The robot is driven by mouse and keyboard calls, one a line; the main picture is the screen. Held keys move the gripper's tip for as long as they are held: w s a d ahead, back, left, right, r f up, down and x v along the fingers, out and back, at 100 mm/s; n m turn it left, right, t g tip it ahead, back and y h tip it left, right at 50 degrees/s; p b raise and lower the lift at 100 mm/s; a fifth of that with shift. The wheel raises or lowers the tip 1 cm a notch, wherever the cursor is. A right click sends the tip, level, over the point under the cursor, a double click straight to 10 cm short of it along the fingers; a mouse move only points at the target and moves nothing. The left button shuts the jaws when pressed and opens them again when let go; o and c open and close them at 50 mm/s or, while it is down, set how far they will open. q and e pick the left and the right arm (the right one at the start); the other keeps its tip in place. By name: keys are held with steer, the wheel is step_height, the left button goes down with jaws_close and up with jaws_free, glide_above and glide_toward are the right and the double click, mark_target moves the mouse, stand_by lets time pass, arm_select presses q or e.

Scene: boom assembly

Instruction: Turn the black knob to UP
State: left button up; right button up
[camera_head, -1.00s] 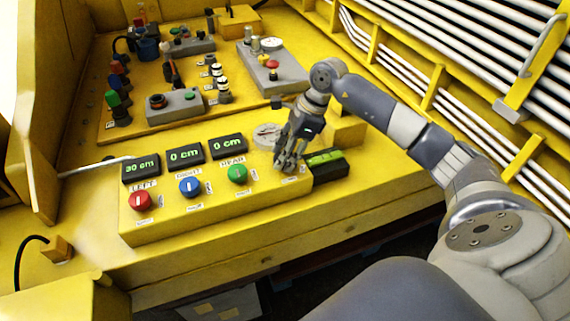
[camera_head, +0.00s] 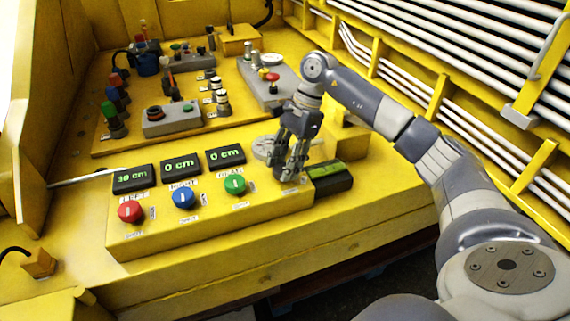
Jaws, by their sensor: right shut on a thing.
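My right gripper (camera_head: 288,174) reaches down from the right onto the right end of the yellow control box (camera_head: 215,218). Its fingers are shut on the black knob, which they hide almost wholly; I cannot read which way the knob points. Left of it on the same box are the green knob (camera_head: 235,184), the blue knob (camera_head: 183,198) and the red knob (camera_head: 130,211). Above these, three displays read 30 cm (camera_head: 133,179), 0 cm (camera_head: 181,168) and 0 cm (camera_head: 226,156). My left gripper is not in view.
A black-and-green level (camera_head: 329,178) sits right beside my right gripper. A round gauge (camera_head: 268,148) lies just behind it. Grey button boxes (camera_head: 172,120) and upright levers stand farther back. White pipes (camera_head: 400,75) run along the right wall.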

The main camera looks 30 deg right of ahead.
stand_by(0.3)
steer(key=o, duration=1.1)
steer(key=shift+c, duration=0.2)
steer(key=v, duration=1.2)
steer(key=shift+a, duration=0.1)
